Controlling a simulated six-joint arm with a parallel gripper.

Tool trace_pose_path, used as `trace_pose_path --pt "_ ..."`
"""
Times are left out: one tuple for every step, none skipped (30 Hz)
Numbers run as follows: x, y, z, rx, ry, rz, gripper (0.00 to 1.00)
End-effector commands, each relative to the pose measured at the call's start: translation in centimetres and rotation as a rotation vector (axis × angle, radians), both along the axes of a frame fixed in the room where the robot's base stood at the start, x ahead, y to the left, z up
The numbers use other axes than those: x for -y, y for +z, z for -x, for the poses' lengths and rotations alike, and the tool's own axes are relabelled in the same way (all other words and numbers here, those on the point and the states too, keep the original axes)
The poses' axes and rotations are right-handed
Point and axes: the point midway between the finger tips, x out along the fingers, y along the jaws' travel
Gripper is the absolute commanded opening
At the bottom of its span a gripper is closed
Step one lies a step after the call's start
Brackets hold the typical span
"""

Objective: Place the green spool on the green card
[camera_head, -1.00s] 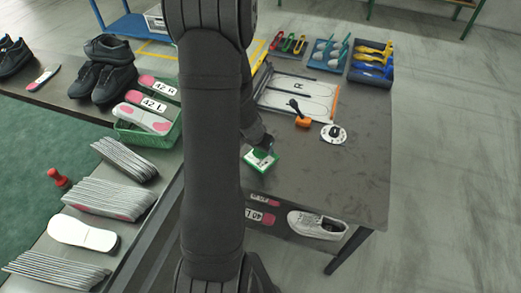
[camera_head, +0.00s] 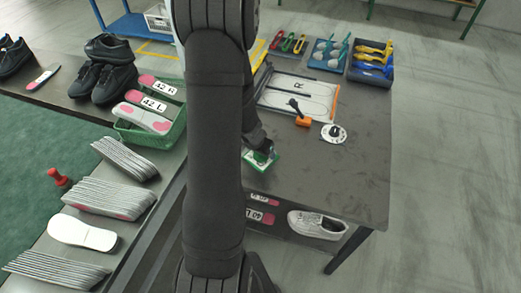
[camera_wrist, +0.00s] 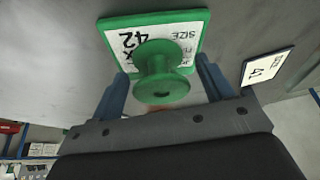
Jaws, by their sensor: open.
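The green spool (camera_wrist: 162,80) shows in the wrist view between the two blue fingers of my gripper (camera_wrist: 163,74). The fingers are open, with a gap visible on either side of the spool. The green card (camera_wrist: 190,24), a white label reading SIZE 42 in a green border, lies directly behind the spool. The spool's far end overlaps the card; I cannot tell for sure whether it touches. In the head view my gripper (camera_head: 262,147) is low over the green card (camera_head: 262,168) at the table's left edge, hiding much of the card and the spool.
A card marked 41 (camera_wrist: 267,65) lies beside the green card. The table's front right is clear.

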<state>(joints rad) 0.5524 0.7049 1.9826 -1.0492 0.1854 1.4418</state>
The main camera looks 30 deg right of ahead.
Motion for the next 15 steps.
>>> trace_pose_path --pt "0.0 0.0 0.0 0.000 0.000 0.000 0.73" --pt "0.0 0.0 0.0 0.000 0.000 0.000 0.73" --pt "0.0 0.0 0.0 0.000 0.000 0.000 0.73" --pt "0.0 0.1 0.0 0.000 0.000 0.000 0.73" --pt "0.0 0.1 0.0 0.000 0.001 0.000 0.73" --pt "0.0 0.2 0.0 0.000 0.000 0.000 0.73" --pt "0.0 0.3 0.0 0.000 -0.001 0.000 0.73" --pt "0.0 0.5 0.0 0.001 0.000 0.001 0.73" --pt "-0.2 0.9 0.1 0.002 -0.002 0.001 0.73" --pt "-0.2 1.3 0.2 0.001 -0.001 0.003 0.73" --pt "-0.3 1.6 0.2 0.001 -0.001 0.003 0.73" --pt "-0.5 2.1 0.4 0.002 -0.002 0.002 0.73" --pt "-0.6 2.5 0.4 0.003 -0.003 0.003 0.73" --pt "-0.8 2.8 0.5 0.003 -0.001 0.002 0.73" --pt "-1.0 3.3 0.6 0.004 -0.001 0.001 0.73"
